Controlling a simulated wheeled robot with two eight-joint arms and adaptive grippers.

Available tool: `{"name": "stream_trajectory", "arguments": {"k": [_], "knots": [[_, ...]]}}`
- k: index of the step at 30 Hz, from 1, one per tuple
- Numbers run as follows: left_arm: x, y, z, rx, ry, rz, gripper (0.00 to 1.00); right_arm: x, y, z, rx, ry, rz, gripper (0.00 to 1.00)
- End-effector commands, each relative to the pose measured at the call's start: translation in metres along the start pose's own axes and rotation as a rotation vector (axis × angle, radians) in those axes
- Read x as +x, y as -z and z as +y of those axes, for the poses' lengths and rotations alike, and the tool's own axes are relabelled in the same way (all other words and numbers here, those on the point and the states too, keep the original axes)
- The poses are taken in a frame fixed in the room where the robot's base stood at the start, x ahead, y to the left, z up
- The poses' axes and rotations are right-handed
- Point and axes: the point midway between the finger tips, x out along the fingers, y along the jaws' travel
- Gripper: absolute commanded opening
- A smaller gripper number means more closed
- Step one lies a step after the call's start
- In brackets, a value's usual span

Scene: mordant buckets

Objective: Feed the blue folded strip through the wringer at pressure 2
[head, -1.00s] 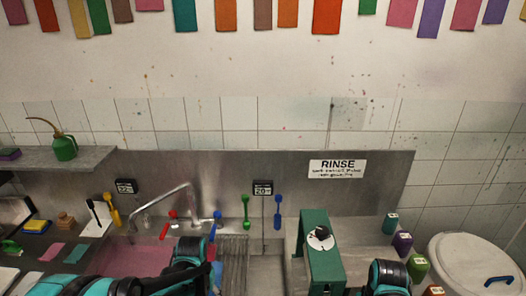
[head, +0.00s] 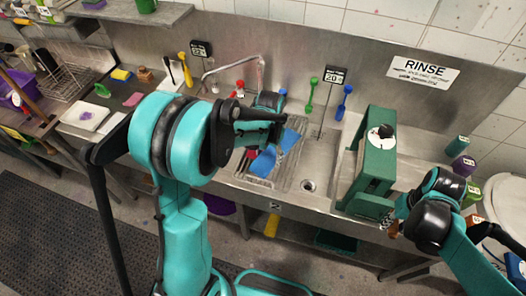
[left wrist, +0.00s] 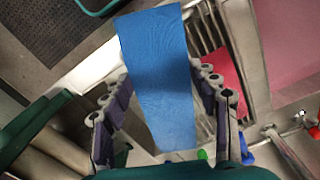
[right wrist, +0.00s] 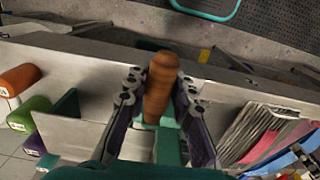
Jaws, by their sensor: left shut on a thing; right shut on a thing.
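The blue folded strip (head: 266,161) is in my left gripper (head: 268,134), held above the ribbed drainboard left of the wringer. In the left wrist view the strip (left wrist: 160,70) runs between the fingers (left wrist: 158,88). The green wringer (head: 368,165) stands upright at the right of the sink, apart from the strip. A white dial with a black knob (head: 381,134) is on its top; its setting is too small to read. My right gripper (right wrist: 160,92) is shut on a brown wooden handle (right wrist: 161,78) at the wringer's front right; the head view hides most of this grasp.
The sink has a tap (head: 232,68) and drain (head: 308,185). Small colored containers (head: 463,165) and a white bucket stand at the right. A red cloth (left wrist: 226,75) lies on the drainboard. My left arm covers the sink's left part.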

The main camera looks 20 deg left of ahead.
Motion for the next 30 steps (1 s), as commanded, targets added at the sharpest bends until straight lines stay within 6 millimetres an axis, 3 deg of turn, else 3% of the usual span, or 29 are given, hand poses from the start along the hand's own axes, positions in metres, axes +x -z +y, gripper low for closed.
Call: {"name": "stream_trajectory", "arguments": {"k": [6,12,18,30], "knots": [[-0.014,0.073,0.025,0.571,-0.002,0.000,0.28,0.000,-0.001,0.000,0.000,0.000,-0.002,0.07],[-0.025,0.120,0.050,1.000,-0.003,0.001,0.28,0.000,-0.001,0.000,0.000,0.000,-0.001,0.07],[-0.030,0.139,0.062,1.206,-0.004,0.001,0.28,0.000,-0.001,0.000,0.000,0.000,-0.001,0.07],[-0.031,0.141,0.063,1.232,-0.004,0.002,0.28,0.001,-0.001,0.000,0.000,0.000,-0.001,0.07]]}}
